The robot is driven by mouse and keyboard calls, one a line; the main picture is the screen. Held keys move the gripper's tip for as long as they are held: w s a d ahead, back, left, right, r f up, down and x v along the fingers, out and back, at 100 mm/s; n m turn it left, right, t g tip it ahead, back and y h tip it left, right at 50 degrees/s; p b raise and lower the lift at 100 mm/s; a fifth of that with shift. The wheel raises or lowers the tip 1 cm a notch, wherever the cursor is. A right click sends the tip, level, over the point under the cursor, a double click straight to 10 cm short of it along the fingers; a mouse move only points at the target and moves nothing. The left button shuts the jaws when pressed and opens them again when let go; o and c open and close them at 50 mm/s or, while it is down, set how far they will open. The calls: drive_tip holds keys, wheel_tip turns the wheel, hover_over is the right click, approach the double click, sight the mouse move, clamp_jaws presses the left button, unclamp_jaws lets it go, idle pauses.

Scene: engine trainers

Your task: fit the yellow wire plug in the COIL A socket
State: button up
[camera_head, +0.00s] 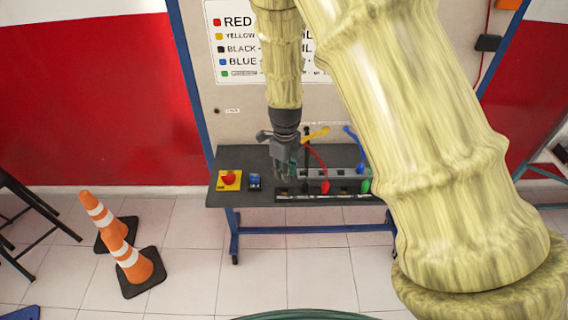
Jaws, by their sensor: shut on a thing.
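My gripper (284,178) points down over the middle of the dark bench and is shut. A yellow wire piece (316,134) slants from the back board down toward the right side of my gripper. The yellow plug at its end is hidden by the jaws, which appear to be shut on it. A grey socket strip (340,173) lies on the bench, right of and partly behind my gripper. The COIL A label and socket cannot be made out at this size. Whether the jaws touch the strip cannot be told.
A red plug (325,187), a blue plug (360,169) and a green plug (366,186) stand right of my gripper. A red button on a yellow box (230,179) and a blue part (254,181) sit left. Traffic cones (135,263) stand on the floor.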

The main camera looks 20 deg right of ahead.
drive_tip(key=shift+f+b, duration=2.15)
drive_tip(key=shift+f, duration=0.25)
drive_tip(key=shift+a+f, duration=0.1)
drive_tip(key=shift+f, duration=0.25)
drive_tip(key=shift+p, duration=0.5)
drive_tip(key=shift+f+b, duration=0.3)
drive_tip(key=shift+f, duration=0.6)
drive_tip(key=o, duration=0.6)
drive_tip(key=shift+r, duration=0.1)
drive_tip(key=shift+r+p, duration=2.25)
drive_tip(key=shift+r, duration=0.45)
